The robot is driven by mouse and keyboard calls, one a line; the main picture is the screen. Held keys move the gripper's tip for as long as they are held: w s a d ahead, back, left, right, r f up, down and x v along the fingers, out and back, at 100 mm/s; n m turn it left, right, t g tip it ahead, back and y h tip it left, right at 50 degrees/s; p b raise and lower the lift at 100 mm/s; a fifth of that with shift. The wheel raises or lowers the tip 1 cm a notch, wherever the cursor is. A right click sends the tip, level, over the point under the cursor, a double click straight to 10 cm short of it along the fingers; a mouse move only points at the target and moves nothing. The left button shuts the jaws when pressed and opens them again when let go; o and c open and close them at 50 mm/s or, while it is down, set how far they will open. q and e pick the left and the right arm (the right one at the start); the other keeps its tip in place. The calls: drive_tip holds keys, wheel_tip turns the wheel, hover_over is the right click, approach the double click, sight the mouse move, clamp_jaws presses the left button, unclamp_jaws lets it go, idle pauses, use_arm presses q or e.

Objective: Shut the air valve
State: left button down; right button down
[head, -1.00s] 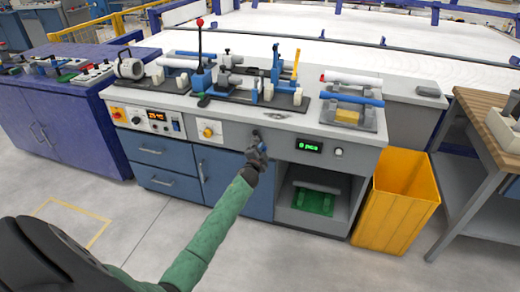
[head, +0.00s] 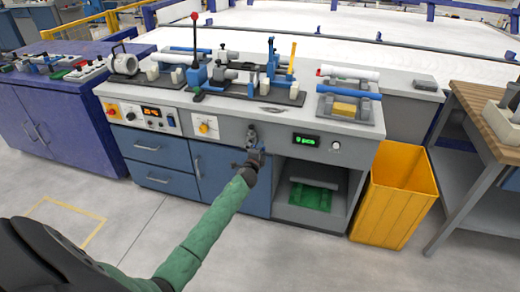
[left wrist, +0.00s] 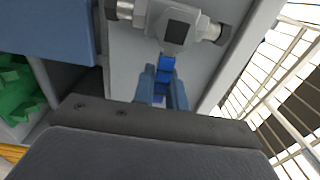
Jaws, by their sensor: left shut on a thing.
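In the left wrist view the valve's grey body (left wrist: 182,26) is at the top, with a pipe end on each side. Its blue handle (left wrist: 166,69) points from the body toward me, between my fingers. My left gripper (head: 257,157) is just below the valve body, shut on the blue handle; it also shows in the left wrist view (left wrist: 163,88). The handle is mostly hidden in the head view. My right gripper is not in view.
The workbench top (head: 228,107) carries clamps and pipes. Blue drawers (head: 152,150) lie below. A yellow bin (head: 395,195) stands at the right. The floor in front is free.

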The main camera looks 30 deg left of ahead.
use_arm(q)
drive_tip(key=shift+d+f, duration=0.1)
drive_tip(key=shift+f, duration=0.05)
drive_tip(key=c, duration=1.4)
unclamp_jaws()
drive_tip(key=shift+c, duration=0.2)
drive_tip(key=shift+s, duration=0.1)
